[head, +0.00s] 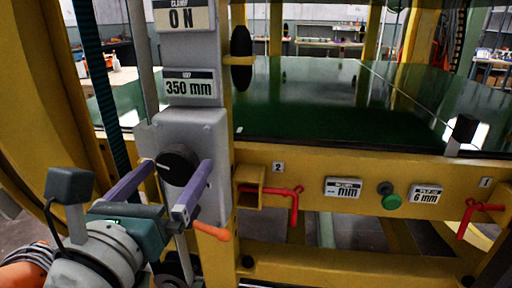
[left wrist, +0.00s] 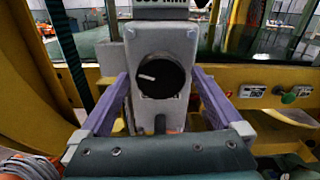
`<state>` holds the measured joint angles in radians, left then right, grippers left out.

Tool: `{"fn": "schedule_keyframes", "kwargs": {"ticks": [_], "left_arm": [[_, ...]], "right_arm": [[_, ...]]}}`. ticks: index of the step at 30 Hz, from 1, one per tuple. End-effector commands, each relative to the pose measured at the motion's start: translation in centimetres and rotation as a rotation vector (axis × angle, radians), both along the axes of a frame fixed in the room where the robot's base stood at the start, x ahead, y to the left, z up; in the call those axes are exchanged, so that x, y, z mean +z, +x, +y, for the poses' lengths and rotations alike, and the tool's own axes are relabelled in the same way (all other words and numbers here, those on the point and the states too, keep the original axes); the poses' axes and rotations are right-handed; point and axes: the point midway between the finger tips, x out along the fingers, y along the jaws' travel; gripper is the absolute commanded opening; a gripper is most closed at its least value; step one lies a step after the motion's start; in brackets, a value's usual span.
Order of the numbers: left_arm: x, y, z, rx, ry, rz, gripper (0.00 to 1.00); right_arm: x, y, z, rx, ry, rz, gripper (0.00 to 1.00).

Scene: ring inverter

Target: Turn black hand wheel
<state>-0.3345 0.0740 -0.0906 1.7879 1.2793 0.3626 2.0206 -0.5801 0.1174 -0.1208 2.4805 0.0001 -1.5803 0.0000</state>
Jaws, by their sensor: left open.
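A round black knob (head: 178,164) with a white pointer mark sits on the front of a grey box (head: 213,145). The knob also shows face-on in the left wrist view (left wrist: 160,80). A black hand wheel (head: 241,57), seen nearly edge-on, stands right of the upper label plates, by a yellow bar. My left gripper (head: 181,163) is open, with its purple fingers on either side of the black knob. In the left wrist view the fingers (left wrist: 160,73) flank the grey box, with visible gaps to the knob. My right gripper is not in view.
A yellow frame rail (head: 330,165) crosses the right side, with red handles (head: 293,202) and a green button (head: 391,201). An orange-tipped lever (head: 212,231) sticks out below the box. A dark green table surface (head: 320,100) lies behind. A yellow post (head: 50,80) stands at left.

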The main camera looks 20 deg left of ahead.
Motion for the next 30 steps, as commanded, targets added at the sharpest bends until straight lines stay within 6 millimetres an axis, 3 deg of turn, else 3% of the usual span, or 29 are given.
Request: {"fn": "schedule_keyframes", "kwargs": {"ticks": [5,13,30], "left_arm": [[0.01,1.37,0.31,-0.001,0.001,0.000,1.00],[-0.03,1.52,0.35,-0.001,0.002,0.000,1.00],[-0.02,1.49,0.35,-0.001,0.002,0.000,0.37]], "right_arm": [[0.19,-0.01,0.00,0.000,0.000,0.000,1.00],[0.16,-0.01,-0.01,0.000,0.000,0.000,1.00],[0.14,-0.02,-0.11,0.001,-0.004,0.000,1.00]]}}
